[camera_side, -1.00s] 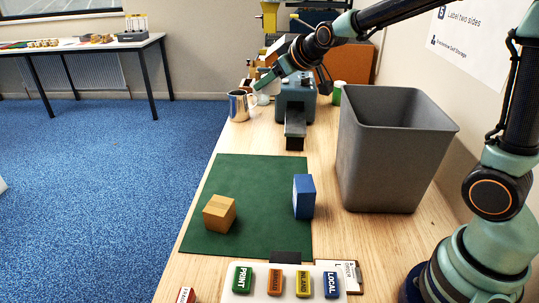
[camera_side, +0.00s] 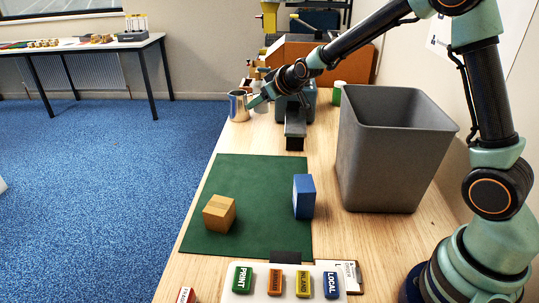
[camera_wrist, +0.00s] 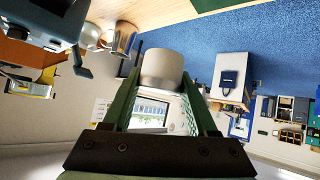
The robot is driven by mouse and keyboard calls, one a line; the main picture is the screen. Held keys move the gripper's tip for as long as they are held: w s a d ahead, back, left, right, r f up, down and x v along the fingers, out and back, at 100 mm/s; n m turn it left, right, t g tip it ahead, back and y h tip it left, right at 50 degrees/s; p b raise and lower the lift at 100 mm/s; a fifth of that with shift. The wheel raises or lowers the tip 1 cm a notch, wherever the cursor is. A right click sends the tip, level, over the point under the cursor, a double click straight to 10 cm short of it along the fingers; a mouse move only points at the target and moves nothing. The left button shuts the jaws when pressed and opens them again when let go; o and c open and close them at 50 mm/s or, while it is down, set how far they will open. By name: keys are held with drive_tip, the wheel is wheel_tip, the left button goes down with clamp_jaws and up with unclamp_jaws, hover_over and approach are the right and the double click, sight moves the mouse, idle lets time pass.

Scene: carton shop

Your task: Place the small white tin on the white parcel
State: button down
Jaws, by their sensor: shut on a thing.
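In the wrist view, a small off-white tin (camera_wrist: 162,64) sits between the fingertips of my gripper (camera_wrist: 162,78), which is shut on it. In the side view my gripper (camera_side: 256,101) is above the far part of the bench, beside a shiny metal cup (camera_side: 238,106). I cannot clearly pick out the tin there. No white parcel is plain on the bench. The green mat (camera_side: 240,172) carries a brown carton (camera_side: 219,213) and a blue box (camera_side: 304,197), set apart.
A tall grey bin (camera_side: 392,150) stands right of the mat. A grey-blue device (camera_side: 296,128) stands behind the mat. A white tray (camera_side: 262,292) of labelled blocks lies at the front. Most of the mat is clear.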

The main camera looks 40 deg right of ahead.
sight(263, 166)
wheel_tip(263, 166, down, 18)
drive_tip(key=shift+f, duration=0.25)
idle(0.3)
drive_tip(key=shift+f, duration=0.2)
drive_tip(key=shift+c, duration=1)
unclamp_jaws()
drive_tip(key=shift+s+r, duration=0.3)
drive_tip(key=shift+v, duration=1.15)
wheel_tip(263, 166, up, 6)
drive_tip(key=shift+o, duration=0.5)
drive_tip(key=shift+r, duration=0.45)
